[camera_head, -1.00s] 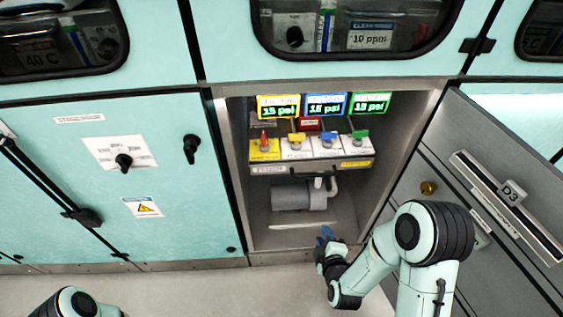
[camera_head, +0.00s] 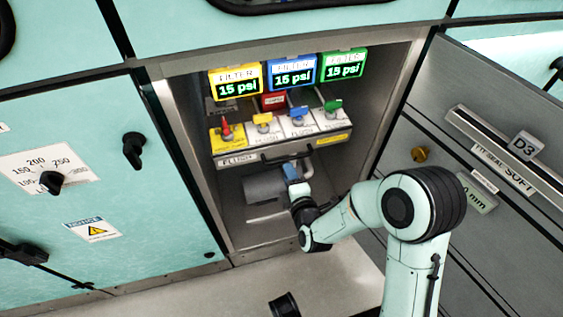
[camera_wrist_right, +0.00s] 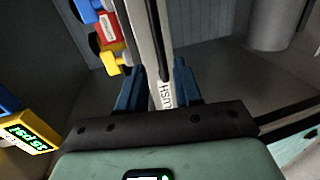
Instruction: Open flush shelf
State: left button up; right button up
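The flush shelf (camera_head: 235,158) is a grey tray in the open cabinet bay. It carries red, yellow, blue and green valve knobs, and its front is labelled FLUSH. A dark bar handle (camera_head: 288,157) runs along its front. It looks pushed in. My right gripper (camera_head: 291,173) is at the handle's right part, just below it, its blue fingertips partly hidden. In the right wrist view, the blue fingers (camera_wrist_right: 159,90) are apart, with the shelf's front and label showing between them; contact cannot be told. My left gripper is not in view.
Yellow, blue and green pressure displays (camera_head: 291,73) hang above the shelf. A grey cylinder (camera_head: 262,186) with a pipe lies below it. The open grey door (camera_head: 490,130) stands to the right, and a teal panel with knobs (camera_head: 95,180) to the left.

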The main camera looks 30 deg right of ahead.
aim_at(283, 161)
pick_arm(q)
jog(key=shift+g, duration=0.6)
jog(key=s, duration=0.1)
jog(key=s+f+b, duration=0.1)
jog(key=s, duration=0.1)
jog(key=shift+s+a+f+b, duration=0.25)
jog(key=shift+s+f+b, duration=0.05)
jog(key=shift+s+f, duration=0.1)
pick_arm(e)
jog(key=x, duration=0.7)
jog(key=shift+w+f, duration=0.1)
jog(key=shift+w, duration=0.1)
grip_shut()
